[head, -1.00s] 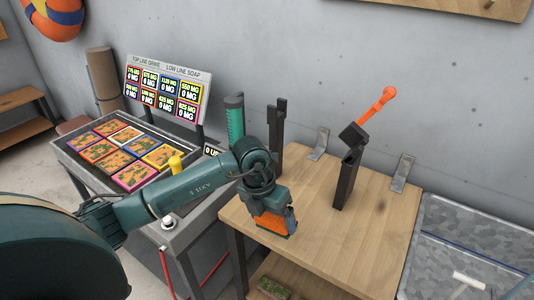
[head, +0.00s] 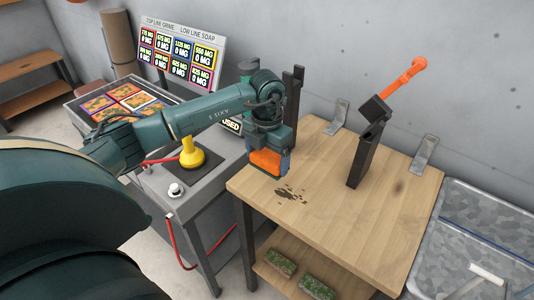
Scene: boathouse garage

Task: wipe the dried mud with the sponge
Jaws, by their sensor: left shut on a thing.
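My left gripper (head: 268,172) is shut on the orange sponge (head: 266,161), near the back left of the wooden workbench (head: 330,220). The dried mud (head: 291,194) is a dark brown, broken patch on the bench top, just in front and to the right of the sponge. The sponge is beside the mud, not over it. I cannot tell whether the sponge touches the wood. My right gripper is not in view.
A dark post with an orange handle (head: 404,76) stands at the bench's back. Metal brackets (head: 424,153) line the wall side. A panelled console with a yellow knob (head: 191,153) stands left. A galvanised tub (head: 470,240) is at right. Mossy blocks (head: 280,262) lie on the lower shelf.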

